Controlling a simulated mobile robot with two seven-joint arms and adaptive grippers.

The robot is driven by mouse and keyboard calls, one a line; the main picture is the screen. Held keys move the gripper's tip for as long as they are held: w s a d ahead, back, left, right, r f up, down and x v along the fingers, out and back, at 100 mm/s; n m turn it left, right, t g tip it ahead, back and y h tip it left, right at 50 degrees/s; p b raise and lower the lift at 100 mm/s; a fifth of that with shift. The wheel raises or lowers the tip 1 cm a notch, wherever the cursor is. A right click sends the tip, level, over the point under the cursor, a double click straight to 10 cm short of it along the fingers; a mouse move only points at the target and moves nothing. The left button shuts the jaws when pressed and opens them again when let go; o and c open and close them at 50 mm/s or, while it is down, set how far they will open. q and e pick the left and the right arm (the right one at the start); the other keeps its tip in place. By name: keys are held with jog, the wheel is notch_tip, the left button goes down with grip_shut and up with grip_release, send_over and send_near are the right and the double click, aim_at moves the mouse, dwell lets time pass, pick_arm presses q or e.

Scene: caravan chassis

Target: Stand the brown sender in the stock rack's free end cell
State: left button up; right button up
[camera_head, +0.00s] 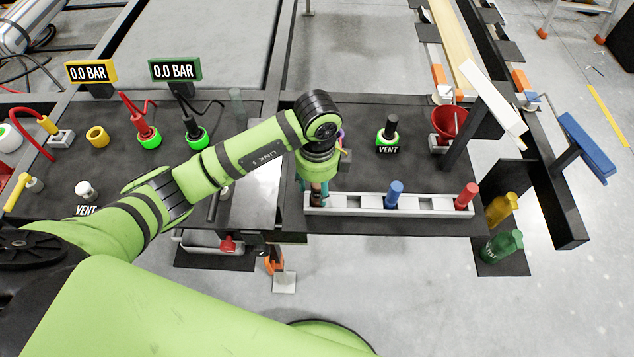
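The pale stock rack (410,212) lies along the front of the right-hand dark bench top. A blue sender (394,194) stands upright near its middle and a red sender (467,196) stands in its right end cell. The cells between them and left of the blue one look empty. My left gripper (319,198) points down at the rack's left end cell. A small brownish and teal patch shows at its fingertips. I cannot tell whether this is the brown sender, and the wrist hides most of that cell. The finger gap is not clear. My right gripper is out of view.
A black and green vent post (388,132) stands behind the rack, with a red funnel (449,122) to its right. Yellow (502,208) and green (502,246) bottles stand beyond the bench's right edge. Gauges, hoses and valves crowd the left bench.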

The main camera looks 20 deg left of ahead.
pick_arm(q)
jog(key=shift+r, duration=0.1)
notch_tip(320, 180, up, 12)
dwell(0.6)
dwell(0.4)
